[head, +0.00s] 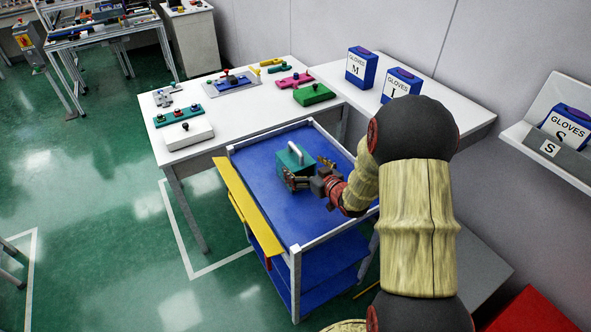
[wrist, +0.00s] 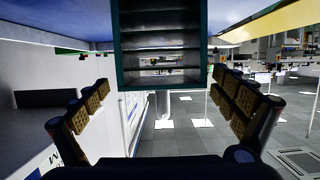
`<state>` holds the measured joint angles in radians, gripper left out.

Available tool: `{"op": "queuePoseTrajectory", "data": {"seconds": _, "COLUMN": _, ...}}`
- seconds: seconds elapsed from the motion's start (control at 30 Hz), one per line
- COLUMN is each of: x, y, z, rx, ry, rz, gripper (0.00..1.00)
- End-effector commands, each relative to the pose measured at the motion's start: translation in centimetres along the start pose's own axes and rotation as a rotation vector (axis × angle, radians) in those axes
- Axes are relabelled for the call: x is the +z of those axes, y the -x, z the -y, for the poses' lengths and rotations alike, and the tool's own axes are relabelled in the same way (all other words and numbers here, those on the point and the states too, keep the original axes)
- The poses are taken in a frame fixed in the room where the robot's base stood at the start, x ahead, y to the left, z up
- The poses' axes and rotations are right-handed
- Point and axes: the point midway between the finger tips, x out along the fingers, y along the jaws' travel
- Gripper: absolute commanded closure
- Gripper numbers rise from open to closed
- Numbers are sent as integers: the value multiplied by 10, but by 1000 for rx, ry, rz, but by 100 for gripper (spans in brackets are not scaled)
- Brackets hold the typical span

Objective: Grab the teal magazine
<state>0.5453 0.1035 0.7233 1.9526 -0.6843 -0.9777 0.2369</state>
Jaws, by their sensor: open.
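The teal magazine (head: 290,158) is a box with a light grey handle on top, standing on the blue top of the cart (head: 270,200). In the wrist view the teal magazine (wrist: 161,84) shows as a teal frame with grey shelves inside, at the top centre. My gripper (head: 297,180) is open at the near side of the magazine. In the wrist view my gripper (wrist: 160,80) has one padded finger on each side of the picture, with the magazine's lower edge between the tips and a gap on both sides. Neither finger visibly touches it.
The cart has raised white rails (head: 331,237) and a yellow panel (head: 238,200) on its left side. Behind it, a white table (head: 225,110) carries several coloured button boxes. Blue glove boxes (head: 361,68) stand at the right.

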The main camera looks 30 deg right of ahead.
Motion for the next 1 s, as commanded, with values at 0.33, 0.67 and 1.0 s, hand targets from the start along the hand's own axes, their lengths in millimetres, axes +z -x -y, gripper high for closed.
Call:
{"op": "queuePoseTrajectory", "data": {"seconds": 0.33, "x": 0, "y": -43, "z": 3, "rx": -1, "ry": 0, "rz": 1, "gripper": 3}}
{"op": "queuePoseTrajectory", "data": {"seconds": 0.67, "x": -3, "y": -51, "z": 2, "rx": 1, "ry": 0, "rz": 0, "gripper": 4}}
{"op": "queuePoseTrajectory", "data": {"seconds": 1.0, "x": -3, "y": -50, "z": 2, "rx": 1, "ry": 0, "rz": 1, "gripper": 24}}
